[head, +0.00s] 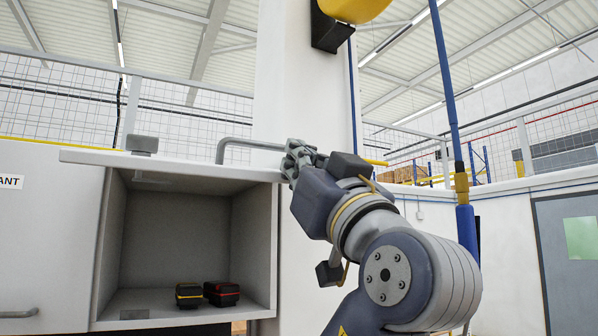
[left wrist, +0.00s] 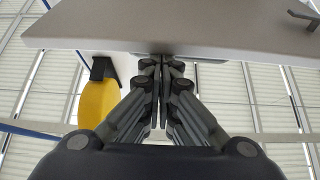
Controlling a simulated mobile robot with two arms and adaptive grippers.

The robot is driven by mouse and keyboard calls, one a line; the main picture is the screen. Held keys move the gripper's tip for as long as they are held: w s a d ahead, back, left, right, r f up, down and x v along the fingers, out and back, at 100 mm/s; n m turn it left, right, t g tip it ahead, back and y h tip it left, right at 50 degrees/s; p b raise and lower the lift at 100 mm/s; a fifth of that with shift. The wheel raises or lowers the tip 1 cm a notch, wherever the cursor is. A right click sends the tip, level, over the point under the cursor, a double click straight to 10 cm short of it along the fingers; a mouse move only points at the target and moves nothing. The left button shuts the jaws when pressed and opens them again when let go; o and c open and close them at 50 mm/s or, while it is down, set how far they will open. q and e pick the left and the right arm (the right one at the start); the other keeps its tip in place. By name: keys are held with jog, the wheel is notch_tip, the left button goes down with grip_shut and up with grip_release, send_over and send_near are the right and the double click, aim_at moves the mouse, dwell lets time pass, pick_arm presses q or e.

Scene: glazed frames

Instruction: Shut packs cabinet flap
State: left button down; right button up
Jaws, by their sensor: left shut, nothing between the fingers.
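The packs cabinet (head: 175,240) stands open at the left of the head view. Its flap (head: 150,161) is raised and roughly level above the opening, with a grey bar handle (head: 245,143) on it. My left gripper (head: 297,158) is shut and empty at the right end of the flap, near the handle. In the left wrist view the closed fingertips (left wrist: 162,62) are at the edge of the flap (left wrist: 190,25); I cannot tell whether they touch. Two packs, one black and yellow (head: 189,295) and one black and red (head: 222,293), sit inside. My right gripper is out of view.
A closed cabinet door (head: 45,240) with a handle is to the left. A white column (head: 300,80) rises behind the gripper, with a yellow object (head: 355,8) on a black bracket. A blue pole (head: 446,90) stands at the right. Space in front of the opening looks clear.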

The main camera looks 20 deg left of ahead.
pick_arm(q)
jog(key=w+a+f+t+y+b, duration=0.1)
jog(key=w+a+f+b, duration=0.1)
jog(key=f+b, duration=0.5)
jog(key=w+a+f+y+b, duration=0.1)
jog(key=w+a+f+b, duration=0.1)
jog(key=f+b, duration=0.5)
jog(key=shift+a+f+t+b, duration=0.2)
jog(key=shift+a+t+b, duration=0.15)
jog(key=shift+b, duration=0.4)
